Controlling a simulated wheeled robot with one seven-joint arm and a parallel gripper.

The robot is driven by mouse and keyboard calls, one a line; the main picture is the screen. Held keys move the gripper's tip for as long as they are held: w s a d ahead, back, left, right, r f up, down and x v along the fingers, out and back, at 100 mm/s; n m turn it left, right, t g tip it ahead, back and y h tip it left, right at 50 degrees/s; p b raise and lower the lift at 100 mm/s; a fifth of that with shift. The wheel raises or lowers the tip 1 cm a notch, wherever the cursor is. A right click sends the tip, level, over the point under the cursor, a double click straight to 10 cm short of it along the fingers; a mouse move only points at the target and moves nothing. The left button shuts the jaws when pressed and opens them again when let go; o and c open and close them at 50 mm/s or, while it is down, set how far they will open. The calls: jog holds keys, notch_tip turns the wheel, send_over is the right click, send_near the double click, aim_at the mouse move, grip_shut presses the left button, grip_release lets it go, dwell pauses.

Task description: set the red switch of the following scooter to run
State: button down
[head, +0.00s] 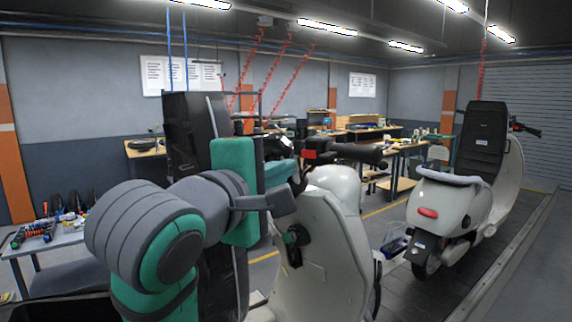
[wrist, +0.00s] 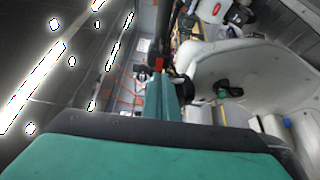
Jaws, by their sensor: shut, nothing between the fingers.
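The near scooter has a cream front shield (head: 318,255) and a black handlebar grip (head: 358,153). The red switch (head: 318,144) sits on a dark housing at the inner end of that grip. I cannot read its setting. My gripper (head: 292,168) has teal fingers, shut and empty, just left of and below the switch. In the wrist view my gripper (wrist: 160,82) points at the red switch (wrist: 158,65), with its tips very close. I cannot tell whether they touch. The shield also shows in the wrist view (wrist: 240,72). My arm hides part of the near scooter.
Another cream scooter (head: 455,200) with a red tail light stands ahead at right on the slat conveyor (head: 450,285). Workbenches (head: 400,150) stand behind. A tool table (head: 45,240) is at left.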

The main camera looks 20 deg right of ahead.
jog(key=shift+s+a+r, duration=0.1)
jog(key=shift+s+a, duration=0.1)
jog(key=shift+s, duration=0.4)
jog(key=shift+s+a, duration=0.2)
jog(key=shift+s, duration=0.4)
jog(key=shift+w, duration=0.1)
